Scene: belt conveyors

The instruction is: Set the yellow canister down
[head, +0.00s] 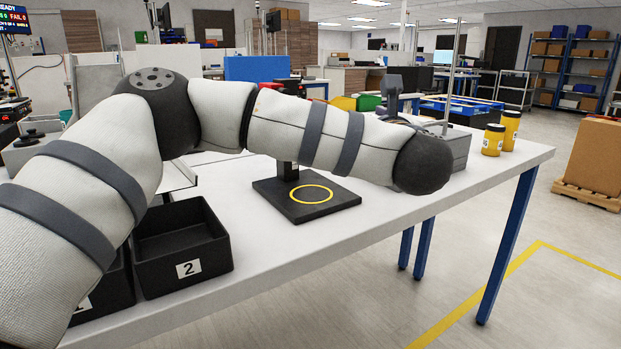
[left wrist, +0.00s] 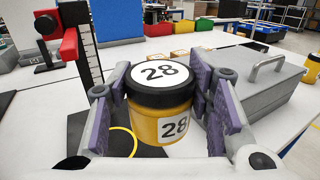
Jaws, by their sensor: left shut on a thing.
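The yellow canister (left wrist: 172,128) has a black lid and white labels reading 28 on its top and side. It stands upright between the pads of my left gripper (left wrist: 160,98), which is shut on it in the left wrist view. Whether its base touches the table is unclear. A black plate with a yellow ring (head: 297,214) lies on the table; the ring (left wrist: 133,143) shows left of the canister in the left wrist view. In the head view my left arm hides the held canister. My right gripper is not in view.
A grey box with a handle (left wrist: 260,95) stands right of the canister. Two other yellow canisters (head: 493,140) (head: 511,130) stand near the table's right end. A black bin marked 2 (head: 187,269) is at the front left. A black post with a red part (left wrist: 87,45) rises at the left.

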